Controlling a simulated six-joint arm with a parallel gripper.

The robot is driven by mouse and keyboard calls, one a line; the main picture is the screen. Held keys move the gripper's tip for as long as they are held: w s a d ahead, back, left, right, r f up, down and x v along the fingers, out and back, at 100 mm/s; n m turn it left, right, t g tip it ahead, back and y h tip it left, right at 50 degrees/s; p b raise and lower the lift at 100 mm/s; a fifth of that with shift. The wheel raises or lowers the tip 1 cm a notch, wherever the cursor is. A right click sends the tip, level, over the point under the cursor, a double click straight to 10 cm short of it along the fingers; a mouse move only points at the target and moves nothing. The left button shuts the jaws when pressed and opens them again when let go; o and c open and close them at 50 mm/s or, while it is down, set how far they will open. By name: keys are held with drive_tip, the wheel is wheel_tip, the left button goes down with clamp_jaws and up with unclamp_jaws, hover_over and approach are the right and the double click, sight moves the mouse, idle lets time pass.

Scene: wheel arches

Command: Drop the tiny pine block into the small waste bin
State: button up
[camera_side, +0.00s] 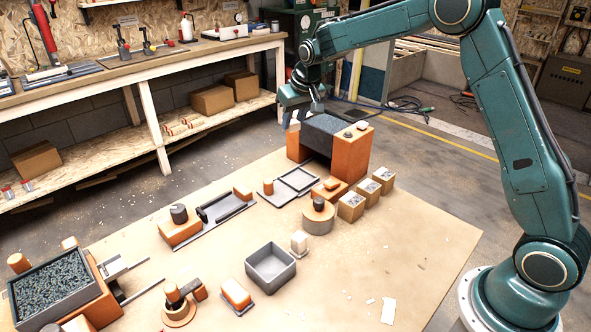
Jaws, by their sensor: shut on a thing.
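My gripper (302,112) is at the upper middle, pointing down beside the left end of a dark grey-topped, orange-ended stand. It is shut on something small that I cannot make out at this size. No tiny pine block shows clearly apart from it; a small pale block (299,241) stands upright on the board, but I cannot tell if it is pine. An open, square grey bin (273,284) sits at the middle front of the board, well away from my gripper. It looks empty.
The orange-and-grey stand (353,152) is close to my gripper.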

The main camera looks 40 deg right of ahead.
drive_tip(key=s+a+f, duration=0.2)
drive_tip(key=s+a, duration=0.7)
drive_tip(key=a, duration=0.2)
drive_tip(key=s+a+f, duration=0.2)
drive_tip(key=s+a, duration=0.7)
drive_tip(key=a, duration=0.3)
drive_tip(key=shift+f, duration=0.35)
drive_tip(key=shift+s+f, duration=0.1)
drive_tip(key=shift+f, duration=0.05)
drive_tip(key=shift+f, duration=2.85)
drive_tip(key=o, duration=1)
